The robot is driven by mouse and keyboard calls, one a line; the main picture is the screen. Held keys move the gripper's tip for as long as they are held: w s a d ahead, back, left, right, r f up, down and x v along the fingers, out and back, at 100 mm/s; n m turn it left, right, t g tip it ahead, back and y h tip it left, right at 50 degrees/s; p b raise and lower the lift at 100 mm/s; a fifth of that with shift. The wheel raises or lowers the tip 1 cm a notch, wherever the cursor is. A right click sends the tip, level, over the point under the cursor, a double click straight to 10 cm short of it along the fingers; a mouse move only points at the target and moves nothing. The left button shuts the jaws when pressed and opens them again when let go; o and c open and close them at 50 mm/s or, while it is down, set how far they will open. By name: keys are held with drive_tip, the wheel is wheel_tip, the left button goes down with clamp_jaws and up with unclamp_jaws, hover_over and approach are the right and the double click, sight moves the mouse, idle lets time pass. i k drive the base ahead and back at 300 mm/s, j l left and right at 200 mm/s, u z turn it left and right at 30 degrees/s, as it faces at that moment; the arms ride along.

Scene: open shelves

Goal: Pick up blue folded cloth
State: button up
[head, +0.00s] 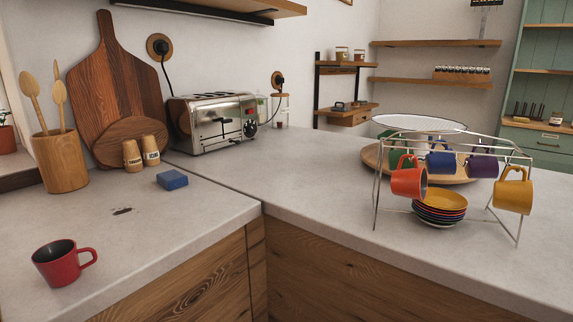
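A small blue folded block-like thing, which looks like the blue folded cloth (172,180), lies on the left grey countertop. It sits in front of the toaster and to the right of the two wooden shakers, with clear counter around its front. Nothing covers it. My gripper and arm do not show in the head view.
A red mug (58,264) stands near the left counter's front edge. The chrome toaster (213,122), wooden shakers (132,155), utensil pot (61,163) and cutting boards (115,80) stand behind. A wire rack (377,190) with hanging mugs is at right. Counter between is clear.

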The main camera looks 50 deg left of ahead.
sight(173, 180)
drive_tip(key=u, duration=2.4)
